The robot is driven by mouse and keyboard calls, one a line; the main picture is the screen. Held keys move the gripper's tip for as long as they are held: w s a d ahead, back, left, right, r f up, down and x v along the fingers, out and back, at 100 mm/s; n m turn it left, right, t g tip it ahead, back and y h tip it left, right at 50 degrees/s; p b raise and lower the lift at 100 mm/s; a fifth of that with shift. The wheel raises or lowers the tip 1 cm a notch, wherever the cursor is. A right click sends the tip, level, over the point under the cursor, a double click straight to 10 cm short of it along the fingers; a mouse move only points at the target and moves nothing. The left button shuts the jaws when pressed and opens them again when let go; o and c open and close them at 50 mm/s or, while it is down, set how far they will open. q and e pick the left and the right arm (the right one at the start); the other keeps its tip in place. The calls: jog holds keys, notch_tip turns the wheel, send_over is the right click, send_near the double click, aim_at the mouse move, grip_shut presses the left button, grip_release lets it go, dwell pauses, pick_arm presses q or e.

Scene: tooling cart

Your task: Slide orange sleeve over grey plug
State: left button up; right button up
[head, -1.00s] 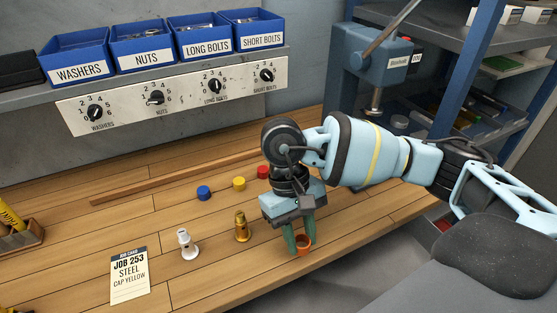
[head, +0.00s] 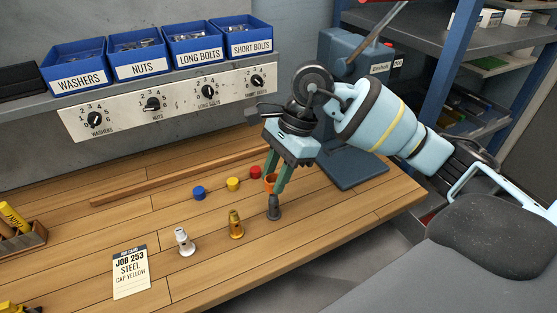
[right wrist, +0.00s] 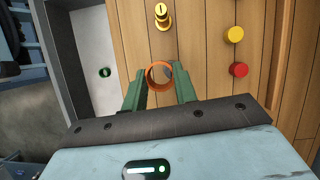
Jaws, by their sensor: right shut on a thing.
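The orange sleeve (head: 269,184) is an open ring held between the green fingertips of my right gripper (head: 274,178). It also shows in the right wrist view (right wrist: 149,82), where my right gripper (right wrist: 159,86) is closed around its sides. The grey plug (head: 274,210) stands upright on the wooden bench. In the head view the sleeve appears just above and slightly left of the plug's tip. A small grey patch shows inside the ring in the right wrist view. The exact gap and alignment cannot be told. My left gripper is out of view.
A white plug (head: 185,244) and a brass plug (head: 236,226) stand left of the grey one. Blue (head: 199,193), yellow (head: 233,184) and red (head: 255,172) caps lie behind. A job card (head: 130,272) lies front left. A press (head: 350,160) stands behind my right arm.

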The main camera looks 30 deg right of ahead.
aim_at(276, 200)
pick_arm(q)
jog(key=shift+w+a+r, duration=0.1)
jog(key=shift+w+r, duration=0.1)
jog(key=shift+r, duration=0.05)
pick_arm(e)
jog(key=r+m, duration=0.1)
jog(key=w+m+t, duration=0.1)
jog(key=m, duration=0.1)
jog(key=shift+d+r, duration=0.35)
jog(key=shift+r, duration=0.05)
jog(key=shift+f, duration=0.1)
